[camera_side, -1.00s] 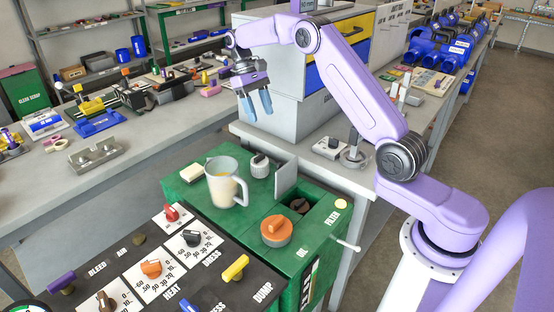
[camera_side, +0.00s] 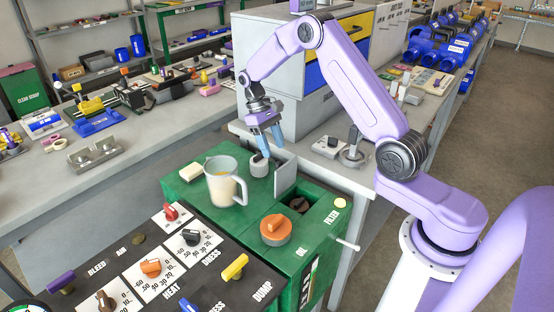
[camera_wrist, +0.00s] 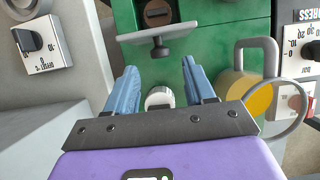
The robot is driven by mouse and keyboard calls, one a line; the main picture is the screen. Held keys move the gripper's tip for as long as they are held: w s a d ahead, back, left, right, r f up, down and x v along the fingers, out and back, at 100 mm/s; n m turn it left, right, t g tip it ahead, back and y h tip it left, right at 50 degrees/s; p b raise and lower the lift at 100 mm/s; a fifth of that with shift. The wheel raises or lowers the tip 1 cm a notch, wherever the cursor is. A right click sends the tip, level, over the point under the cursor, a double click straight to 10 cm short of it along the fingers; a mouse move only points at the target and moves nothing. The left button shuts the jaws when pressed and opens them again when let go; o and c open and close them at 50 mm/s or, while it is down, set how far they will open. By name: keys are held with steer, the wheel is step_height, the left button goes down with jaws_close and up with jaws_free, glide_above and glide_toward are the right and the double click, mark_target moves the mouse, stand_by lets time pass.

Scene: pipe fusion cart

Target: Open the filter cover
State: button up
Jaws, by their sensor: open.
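A flat grey plate (camera_side: 286,173) stands upright at the back edge of an opening in the green cart top, near the label FILTER; it looks like the filter cover, standing raised. A dark round cap (camera_side: 298,205) shows in the opening. In the wrist view the plate (camera_wrist: 140,36) is seen nearly edge-on, with a small knob on its near side, ahead of my fingers. My gripper (camera_side: 266,153) is open, with blue fingers pointing down, just left of and behind the plate. A pale ribbed cap (camera_wrist: 160,97) shows between the fingers (camera_wrist: 160,70), which appear empty.
A clear jug (camera_side: 224,182) with yellowish liquid stands left of my gripper. An orange knob (camera_side: 276,229) marked OIL is in front. A white block (camera_side: 191,172) lies at the cart's back left. A grey cabinet (camera_side: 263,85) rises behind.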

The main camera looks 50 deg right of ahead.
mark_target(278, 162)
steer(key=shift+x, duration=2.65)
steer(key=shift+w, duration=0.15)
jaws_close()
